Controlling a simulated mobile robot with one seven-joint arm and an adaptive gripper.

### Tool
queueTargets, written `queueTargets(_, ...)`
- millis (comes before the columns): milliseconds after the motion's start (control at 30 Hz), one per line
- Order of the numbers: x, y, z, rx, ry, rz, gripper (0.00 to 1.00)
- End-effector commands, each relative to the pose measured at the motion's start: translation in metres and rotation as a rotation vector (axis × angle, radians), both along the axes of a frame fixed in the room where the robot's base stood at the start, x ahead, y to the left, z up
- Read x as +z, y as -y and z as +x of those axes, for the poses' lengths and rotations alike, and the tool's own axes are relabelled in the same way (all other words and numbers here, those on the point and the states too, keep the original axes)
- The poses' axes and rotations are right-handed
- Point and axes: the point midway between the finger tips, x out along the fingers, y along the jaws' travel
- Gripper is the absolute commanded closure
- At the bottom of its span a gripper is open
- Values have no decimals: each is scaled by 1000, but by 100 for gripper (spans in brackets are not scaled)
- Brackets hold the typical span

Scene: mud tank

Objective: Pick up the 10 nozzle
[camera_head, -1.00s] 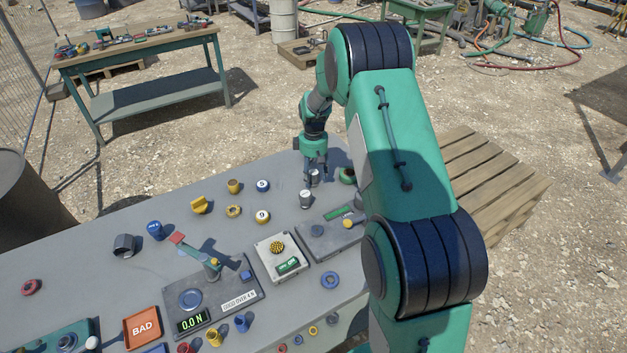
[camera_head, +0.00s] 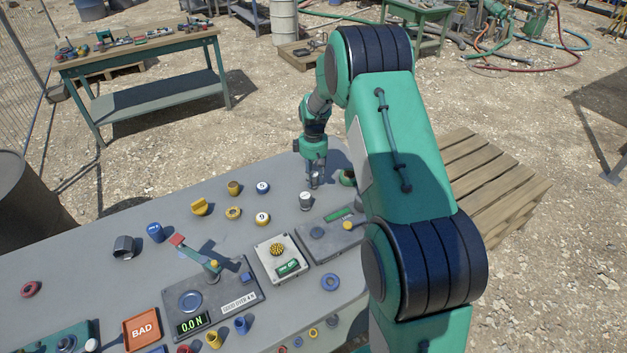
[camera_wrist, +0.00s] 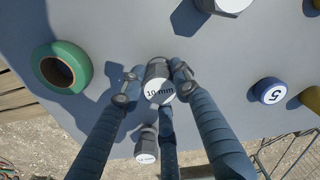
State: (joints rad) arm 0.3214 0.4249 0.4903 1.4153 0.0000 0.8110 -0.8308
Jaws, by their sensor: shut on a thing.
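The nozzle marked 10 mm (camera_wrist: 157,91) is a small dark grey cylinder with a white labelled top. In the wrist view it sits between the fingertips of my gripper (camera_wrist: 156,84), which are shut on it. In the head view my gripper (camera_head: 314,168) points down at the far right end of the grey bench, and the nozzle (camera_head: 316,178) shows at its fingertips. It seems to be at or very near the bench top; I cannot tell if there is a gap. My fingers hide parts of its sides.
A similar nozzle (camera_wrist: 146,146) stands beyond the held one, another (camera_head: 306,201) on the near side. A green ring (camera_wrist: 61,68) lies close to one side. A blue cap marked 5 (camera_wrist: 268,91) is on the other side.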

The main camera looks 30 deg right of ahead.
Motion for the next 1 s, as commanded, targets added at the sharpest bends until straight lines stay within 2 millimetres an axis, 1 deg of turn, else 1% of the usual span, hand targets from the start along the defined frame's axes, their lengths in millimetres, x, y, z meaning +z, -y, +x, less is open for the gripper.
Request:
queueTargets(167,2,0,0,0,0,0,96)
queueTargets(333,15,0,0,0,1,0,96)
queueTargets(467,31,0,1,0,2,-1,96)
queueTargets(800,82,0,0,0,1,0,96)
queueTargets(900,93,0,1,0,1,0,96)
queueTargets(1000,98,0,0,0,0,0,96)
